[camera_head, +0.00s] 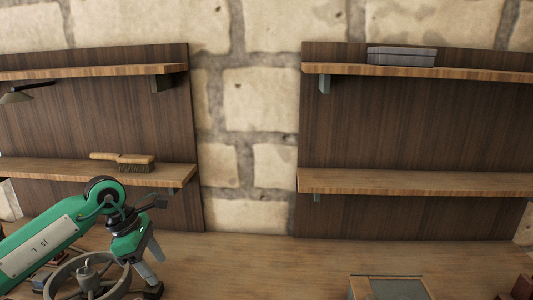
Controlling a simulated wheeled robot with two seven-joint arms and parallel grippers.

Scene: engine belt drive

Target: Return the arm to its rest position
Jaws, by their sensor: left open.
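My left arm is green and comes in from the lower left. Its gripper (152,263) is open, with grey fingers pointing down and to the right, above the workbench. Nothing shows between the fingers. A grey spoked wheel (52,283) with a raised hub is just left of and below the gripper, partly cut off by the bottom edge. Whether the gripper touches anything behind it cannot be told. My right gripper is not in view.
The wooden workbench (260,262) is clear in the middle. A box (398,288) stands at the front right. A brush (122,160) lies on the lower left shelf (45,168). A grey case (401,56) sits on the upper right shelf (480,74). The lower right shelf (415,182) is empty.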

